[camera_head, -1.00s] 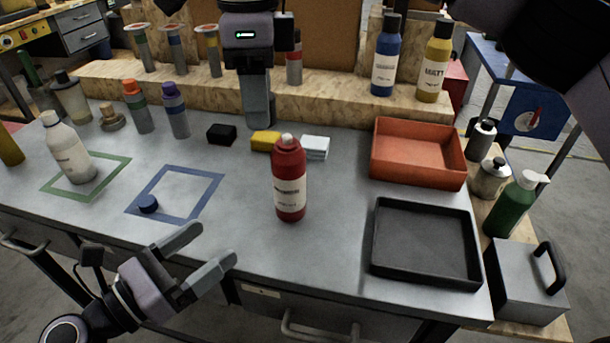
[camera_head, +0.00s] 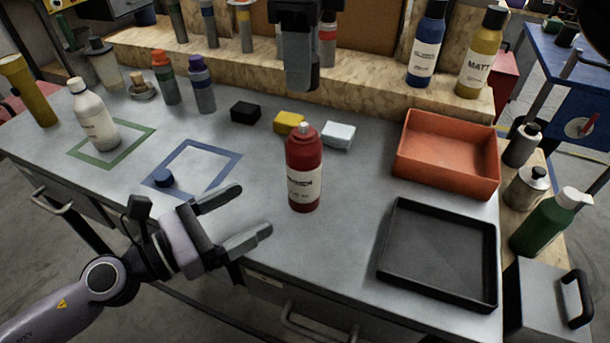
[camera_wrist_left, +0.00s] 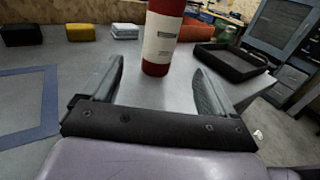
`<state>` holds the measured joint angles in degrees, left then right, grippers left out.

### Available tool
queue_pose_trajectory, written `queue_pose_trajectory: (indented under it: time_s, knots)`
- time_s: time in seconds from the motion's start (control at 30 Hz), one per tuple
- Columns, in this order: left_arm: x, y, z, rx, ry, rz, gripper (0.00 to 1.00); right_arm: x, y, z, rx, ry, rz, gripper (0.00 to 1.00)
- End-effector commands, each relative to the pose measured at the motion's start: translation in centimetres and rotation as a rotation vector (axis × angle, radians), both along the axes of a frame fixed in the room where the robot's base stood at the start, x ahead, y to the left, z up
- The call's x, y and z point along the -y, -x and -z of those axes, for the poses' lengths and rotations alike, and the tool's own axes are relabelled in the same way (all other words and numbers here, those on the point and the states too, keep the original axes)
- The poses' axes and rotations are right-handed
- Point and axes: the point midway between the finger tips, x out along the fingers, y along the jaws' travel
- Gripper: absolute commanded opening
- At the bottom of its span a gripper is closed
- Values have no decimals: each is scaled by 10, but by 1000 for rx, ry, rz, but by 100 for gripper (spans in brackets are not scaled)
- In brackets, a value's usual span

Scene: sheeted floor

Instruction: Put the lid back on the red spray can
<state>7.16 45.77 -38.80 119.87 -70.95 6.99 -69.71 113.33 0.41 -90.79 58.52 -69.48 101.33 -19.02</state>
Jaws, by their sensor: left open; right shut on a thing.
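The red spray can (camera_head: 304,172) stands upright on the grey bench top, its pale nozzle bare. It also shows in the left wrist view (camera_wrist_left: 162,40), beyond and between the fingers, its top cut off. A small dark blue cap (camera_head: 163,178) lies inside the blue square outline; I cannot tell whether it is the can's lid. My left gripper (camera_head: 256,208) is open and empty, low to the left of the can, its fingers pointing towards it. My right gripper (camera_head: 301,82) points down above and behind the can. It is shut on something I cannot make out.
A white bottle (camera_head: 94,116) stands in the green outline. An orange tray (camera_head: 447,182) and a black tray (camera_head: 394,252) are at the right. A wooden shelf (camera_head: 370,92) with bottles runs along the back.

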Motion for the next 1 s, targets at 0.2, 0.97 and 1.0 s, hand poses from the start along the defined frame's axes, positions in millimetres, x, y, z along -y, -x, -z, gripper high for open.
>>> queue_pose_trajectory:
  time_s: [0.2,0.97,1.0]
  knots:
    - [2,-2,0,0,-1,-1,88,0,0,0,0,0,0,12]
    - [45,-31,-1,0,6,2,88,0,0,0,0,0,0,12]
    - [48,-34,-1,1,6,0,88,0,0,0,0,0,0,12]
